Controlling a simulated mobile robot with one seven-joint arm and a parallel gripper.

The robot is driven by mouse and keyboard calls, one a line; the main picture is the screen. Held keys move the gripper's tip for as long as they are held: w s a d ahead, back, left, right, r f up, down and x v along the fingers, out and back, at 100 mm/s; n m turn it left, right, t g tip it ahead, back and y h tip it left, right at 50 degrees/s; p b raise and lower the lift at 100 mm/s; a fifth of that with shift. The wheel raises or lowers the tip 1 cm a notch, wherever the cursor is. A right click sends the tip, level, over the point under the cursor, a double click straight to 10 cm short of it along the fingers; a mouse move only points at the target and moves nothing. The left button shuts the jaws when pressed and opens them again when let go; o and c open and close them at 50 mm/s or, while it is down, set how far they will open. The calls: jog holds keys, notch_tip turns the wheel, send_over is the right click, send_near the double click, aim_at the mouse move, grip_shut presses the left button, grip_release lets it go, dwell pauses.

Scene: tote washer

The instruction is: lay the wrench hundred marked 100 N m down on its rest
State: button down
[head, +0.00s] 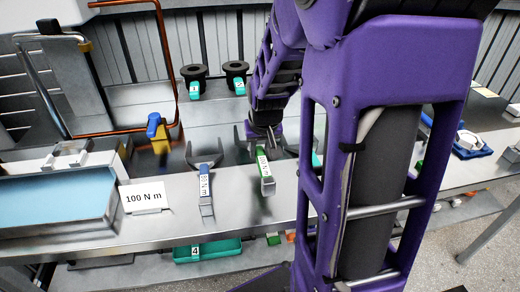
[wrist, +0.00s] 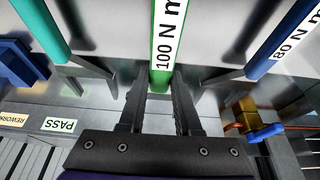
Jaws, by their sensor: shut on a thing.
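The wrench hundred is a green bar with a white label reading 100 N m (wrist: 160,60). It runs between the jaws of my gripper (wrist: 160,92), which is shut on it. In the head view the green wrench (head: 265,172) points toward the front of the bench, below my gripper (head: 267,138). A dark forked rest (head: 241,136) shows around the gripper there, partly hidden by it. I cannot tell whether the wrench touches this rest.
A blue wrench marked 80 N m (head: 205,190) lies left of the green one, at another fork. A teal bar (wrist: 42,28) is on the other side. A 100 N m card (head: 143,197) stands at the left. A yellow-and-blue valve (head: 157,133) stands behind.

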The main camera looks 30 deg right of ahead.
jog(key=shift+f, duration=0.1)
jog(key=shift+f+b, duration=0.6)
jog(key=shift+b, duration=0.05)
dwell(0.4)
jog(key=shift+f+b, duration=0.8)
jog(key=shift+f, duration=0.25)
jog(key=shift+f+b, duration=0.2)
jog(key=shift+b, duration=0.1)
